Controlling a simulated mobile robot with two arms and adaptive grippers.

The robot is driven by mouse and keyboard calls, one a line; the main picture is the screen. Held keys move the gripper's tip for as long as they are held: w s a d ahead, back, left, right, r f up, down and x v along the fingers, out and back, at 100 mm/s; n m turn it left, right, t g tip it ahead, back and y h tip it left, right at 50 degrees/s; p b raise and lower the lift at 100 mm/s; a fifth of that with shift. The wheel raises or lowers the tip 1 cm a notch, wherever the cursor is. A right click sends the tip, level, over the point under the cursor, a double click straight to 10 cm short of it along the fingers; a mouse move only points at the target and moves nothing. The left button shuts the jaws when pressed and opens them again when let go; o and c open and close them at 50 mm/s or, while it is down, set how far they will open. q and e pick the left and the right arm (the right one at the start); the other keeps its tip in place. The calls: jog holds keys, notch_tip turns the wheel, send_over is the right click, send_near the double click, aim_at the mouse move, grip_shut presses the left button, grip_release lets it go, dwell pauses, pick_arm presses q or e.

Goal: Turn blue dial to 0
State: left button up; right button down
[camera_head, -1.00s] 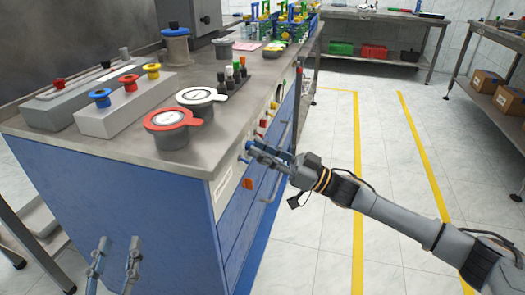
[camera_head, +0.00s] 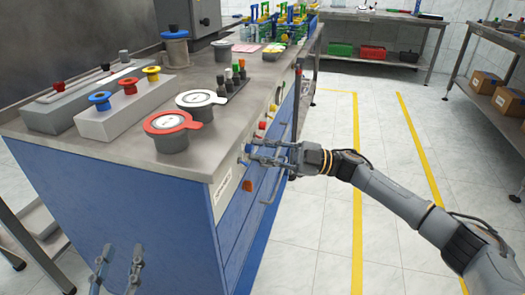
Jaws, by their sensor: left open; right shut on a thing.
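The blue dial (camera_head: 247,149) is a small blue knob at the near end of the grey front panel of the blue cabinet. My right gripper (camera_head: 252,155) reaches in from the right and is shut on the blue dial, its fingers largely hiding it. The dial's markings and setting are too small and covered to read. My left gripper (camera_head: 117,264) is open and empty at the lower left, in front of the cabinet's blue side and away from the dial.
More coloured knobs, such as a red one (camera_head: 262,125), line the same panel. A handle (camera_head: 270,191) sticks out from the drawers below. Red-rimmed (camera_head: 171,124) and white-rimmed containers stand on the grey worktop (camera_head: 125,151). The floor to the right is open.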

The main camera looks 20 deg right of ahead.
jog(key=n+g+h, duration=0.1)
jog(key=n, duration=0.3)
jog(key=shift+r+p, duration=0.2)
jog(key=shift+p, duration=0.1)
jog(key=n+g+h, duration=0.1)
jog(key=n, duration=0.2)
jog(key=shift+r, duration=0.1)
jog(key=shift+n+h+p, duration=0.4)
jog(key=shift+n+p, duration=0.15)
jog(key=shift+n, duration=0.55)
pick_arm(q)
notch_tip(320, 180, down, 10)
jog(key=s+a+g+y, duration=0.1)
jog(key=s+a+g, duration=0.1)
jog(key=g, duration=0.3)
jog(key=shift+s+r+g+y, duration=0.2)
jog(key=shift+s+g+y, duration=0.05)
jog(key=shift+g+y, duration=0.15)
pick_arm(e)
jog(key=shift+n+h, duration=0.4)
jog(key=shift+n, duration=0.6)
jog(key=c, duration=1.2)
grip_release()
jog(key=shift+r, duration=0.1)
jog(key=shift+d, duration=0.15)
jog(key=v, duration=1.1)
jog(key=shift+d, duration=0.4)
